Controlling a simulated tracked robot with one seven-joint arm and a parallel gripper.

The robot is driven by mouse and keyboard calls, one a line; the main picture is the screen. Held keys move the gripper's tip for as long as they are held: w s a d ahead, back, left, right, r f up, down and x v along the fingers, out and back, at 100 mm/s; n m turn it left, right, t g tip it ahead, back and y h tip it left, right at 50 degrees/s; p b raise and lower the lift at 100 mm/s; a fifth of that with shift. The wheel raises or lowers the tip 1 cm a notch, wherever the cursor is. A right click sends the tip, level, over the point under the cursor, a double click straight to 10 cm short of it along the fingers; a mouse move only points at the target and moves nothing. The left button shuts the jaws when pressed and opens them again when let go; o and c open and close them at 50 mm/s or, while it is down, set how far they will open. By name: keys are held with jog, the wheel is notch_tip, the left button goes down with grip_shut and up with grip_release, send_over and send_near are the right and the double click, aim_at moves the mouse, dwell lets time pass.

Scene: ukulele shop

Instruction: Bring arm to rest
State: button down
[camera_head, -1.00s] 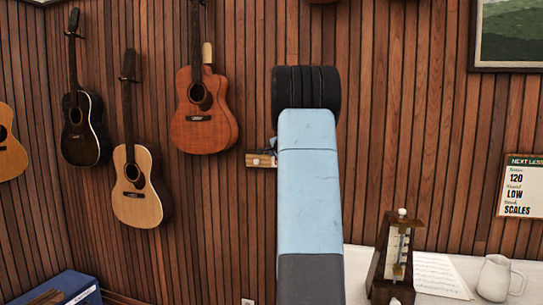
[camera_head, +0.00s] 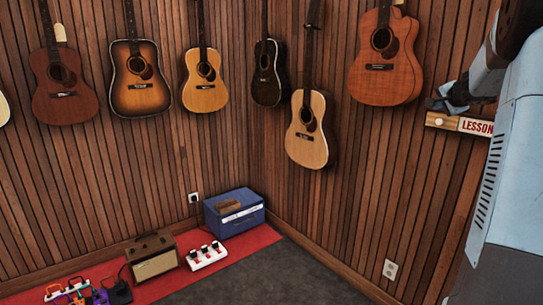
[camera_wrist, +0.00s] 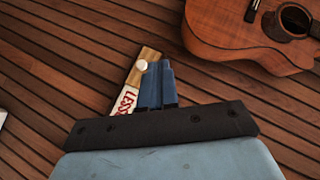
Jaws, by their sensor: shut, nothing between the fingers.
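My arm stands upright along the right edge of the head view. My gripper (camera_head: 436,102) shows there beyond the arm, pointing left in front of the wall. In the wrist view my gripper (camera_wrist: 157,70) has its two blue fingers pressed together with nothing between them. Behind the fingers is a wooden peg board (camera_wrist: 146,60) with a pale knob and a red-lettered sign (camera_wrist: 126,101), partly covered. In the head view the sign (camera_head: 476,126) reads "LESSON". I cannot tell how far the fingers are from the wall.
An orange-brown guitar (camera_head: 384,60) hangs left of my gripper, and it also shows in the wrist view (camera_wrist: 247,45). Several more guitars hang along the walls. A blue amplifier (camera_head: 234,212), a brown amplifier (camera_head: 152,257) and pedals are on the floor at left. Grey floor (camera_head: 300,275) is bare.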

jog(key=s+a+n+g+y, duration=0.1)
jog(key=s+a+n+y, duration=0.15)
jog(key=s+a, duration=0.45)
jog(key=s+a+n+g+y, duration=0.1)
jog(key=s+a+n, duration=0.25)
jog(key=a, duration=0.75)
jog(key=s+a+n+g+y, duration=0.1)
jog(key=s+a+n, duration=0.2)
jog(key=s+a, duration=0.45)
jog(key=s+a+f+n+g+h, duration=0.1)
jog(key=s+f, duration=0.5)
jog(key=s, duration=0.6)
jog(key=s+a+f+n+g+h, duration=0.1)
jog(key=s+a+f+n+g, duration=0.3)
jog(key=s, duration=0.8)
jog(key=a+f, duration=0.2)
jog(key=a, duration=0.2)
jog(key=shift+s+f+n, duration=0.15)
jog(key=shift+s+n, duration=0.15)
jog(key=shift+n, duration=0.1)
jog(key=shift+a, duration=0.1)
